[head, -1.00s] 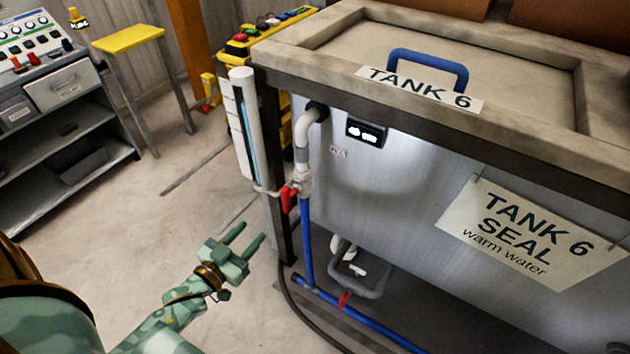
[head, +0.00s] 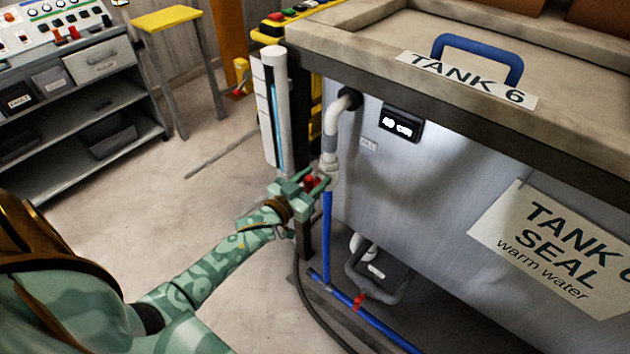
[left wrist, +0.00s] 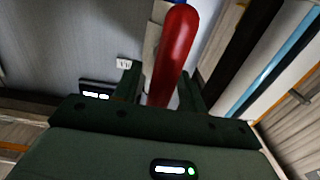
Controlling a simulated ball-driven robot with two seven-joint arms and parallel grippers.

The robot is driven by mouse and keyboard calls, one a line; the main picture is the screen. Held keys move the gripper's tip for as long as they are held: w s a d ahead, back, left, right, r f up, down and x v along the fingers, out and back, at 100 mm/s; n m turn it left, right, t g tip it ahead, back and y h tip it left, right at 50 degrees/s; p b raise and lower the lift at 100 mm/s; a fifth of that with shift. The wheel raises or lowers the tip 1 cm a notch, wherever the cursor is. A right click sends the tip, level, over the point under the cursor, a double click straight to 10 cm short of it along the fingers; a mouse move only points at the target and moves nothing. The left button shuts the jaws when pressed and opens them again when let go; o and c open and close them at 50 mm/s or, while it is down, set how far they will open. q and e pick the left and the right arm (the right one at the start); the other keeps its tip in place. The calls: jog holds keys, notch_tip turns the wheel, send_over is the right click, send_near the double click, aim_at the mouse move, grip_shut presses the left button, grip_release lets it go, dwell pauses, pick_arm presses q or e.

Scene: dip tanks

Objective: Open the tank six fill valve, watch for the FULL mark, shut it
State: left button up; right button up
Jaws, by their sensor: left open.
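Tank 6 (head: 420,165) is a grey metal tank with a blue-handled lid and a "TANK 6" label. A red valve handle (head: 311,182) sits on the pipe at its left corner, above a blue pipe (head: 326,235). My left gripper (head: 316,183) is open, with its fingers on either side of the handle. In the left wrist view the red handle (left wrist: 174,55) rises between the two open fingers (left wrist: 160,88); contact cannot be told. A white level gauge (head: 275,110) with a blue column stands beside the valve; its marks are too small to read. My right gripper is not in view.
A second red handle (head: 359,301) is on the low blue pipe. A small lit display (head: 400,123) is on the tank front, and a "TANK 6 SEAL warm water" sign (head: 553,245) hangs there. A yellow stool (head: 166,18) and grey control bench (head: 75,80) stand left.

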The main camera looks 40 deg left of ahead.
pick_arm(q)
jog(key=shift+w, duration=0.15)
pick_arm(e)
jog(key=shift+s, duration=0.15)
pick_arm(q)
grip_shut()
